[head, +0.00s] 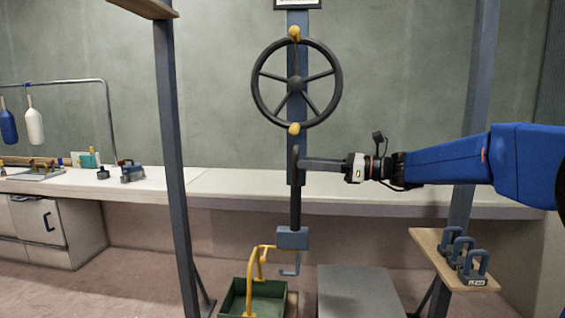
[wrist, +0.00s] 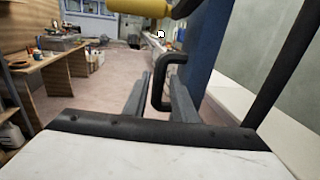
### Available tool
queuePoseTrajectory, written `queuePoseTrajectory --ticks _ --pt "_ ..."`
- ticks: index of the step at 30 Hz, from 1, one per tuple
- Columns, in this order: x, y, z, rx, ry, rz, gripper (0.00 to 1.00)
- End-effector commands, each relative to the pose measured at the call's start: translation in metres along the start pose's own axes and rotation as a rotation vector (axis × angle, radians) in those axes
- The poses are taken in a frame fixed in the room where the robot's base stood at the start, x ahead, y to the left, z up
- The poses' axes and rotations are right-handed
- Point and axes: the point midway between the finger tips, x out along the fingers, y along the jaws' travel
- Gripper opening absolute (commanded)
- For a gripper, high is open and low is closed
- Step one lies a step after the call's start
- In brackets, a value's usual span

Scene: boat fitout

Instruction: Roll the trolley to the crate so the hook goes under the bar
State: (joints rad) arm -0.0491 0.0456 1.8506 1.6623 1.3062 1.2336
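The trolley is a blue-grey upright with a black spoked wheel (head: 297,84) and a dark grip handle (head: 295,160). A grey block (head: 292,238) at its lower end carries a grey hook (head: 297,262), its tip turned left. The green crate (head: 268,305) stands low at left, with a yellow bar frame (head: 259,264) above it. The hook hangs right of the bar; I cannot tell their depth. My gripper (head: 303,164) is at the handle. In the wrist view the open fingers lie either side of the handle (wrist: 153,85), with gaps showing.
A grey box (head: 355,290) stands right of the crate. A wooden shelf (head: 430,250) at right holds several grey padlock-shaped weights (head: 474,266). Blue-grey posts (head: 175,160) stand left and right. A long white counter (head: 230,185) runs behind.

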Motion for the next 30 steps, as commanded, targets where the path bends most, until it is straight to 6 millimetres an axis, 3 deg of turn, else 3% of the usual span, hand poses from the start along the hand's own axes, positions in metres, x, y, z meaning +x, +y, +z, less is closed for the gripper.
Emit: queuePoseTrajectory --ticks 9,15,28,30 --pt "0.054 0.001 0.0 0.0 0.0 0.003 0.25" --pt "0.076 0.0 0.0 0.0 0.0 0.001 0.25" --pt "0.084 0.0 0.0 0.0 0.0 0.0 0.25" --pt "0.084 0.0 0.0 0.0 0.0 0.0 0.1"
